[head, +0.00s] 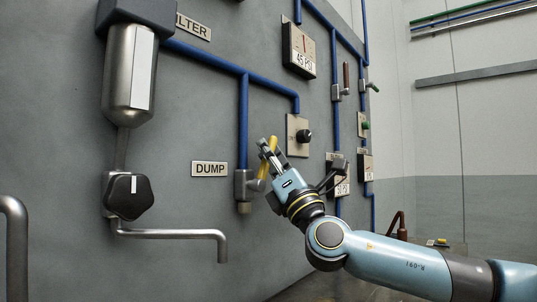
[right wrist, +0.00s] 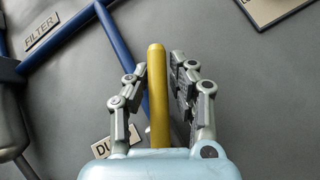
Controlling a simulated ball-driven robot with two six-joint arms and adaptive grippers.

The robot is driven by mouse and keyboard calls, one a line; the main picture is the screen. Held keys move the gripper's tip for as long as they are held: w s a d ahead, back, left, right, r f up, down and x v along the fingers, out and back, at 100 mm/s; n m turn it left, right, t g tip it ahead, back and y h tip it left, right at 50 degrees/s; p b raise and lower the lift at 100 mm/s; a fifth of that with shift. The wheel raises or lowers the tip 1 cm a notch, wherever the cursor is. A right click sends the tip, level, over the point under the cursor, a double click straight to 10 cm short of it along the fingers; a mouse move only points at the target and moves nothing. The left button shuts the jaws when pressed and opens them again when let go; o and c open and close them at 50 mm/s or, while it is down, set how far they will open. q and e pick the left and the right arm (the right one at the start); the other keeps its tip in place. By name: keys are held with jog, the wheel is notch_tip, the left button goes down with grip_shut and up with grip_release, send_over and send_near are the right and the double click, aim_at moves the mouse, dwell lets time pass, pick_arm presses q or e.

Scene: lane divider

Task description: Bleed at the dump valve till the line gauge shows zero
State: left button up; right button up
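The dump valve (head: 243,188) sits on the wall beside the DUMP label (head: 209,169), at the foot of a blue pipe. Its yellow lever (head: 263,170) slants up and right. My right gripper (head: 269,147) is at the lever. In the right wrist view the lever (right wrist: 158,95) stands between the two fingers, with narrow gaps beside it, so the gripper looks open around it. A gauge (head: 299,45) above reads 45 PSI, its needle near upright. My left gripper is out of view.
A filter canister (head: 130,70) hangs at the left, over a black knob (head: 128,195) and a bent grey pipe (head: 190,234). A dark knob on a plate (head: 297,130) is just above my right gripper. More pipes and valves (head: 363,88) stand farther right.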

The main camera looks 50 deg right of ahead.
jog(key=o, duration=0.3)
jog(key=shift+r, duration=0.15)
notch_tip(320, 180, up, 10)
jog(key=shift+f, duration=0.15)
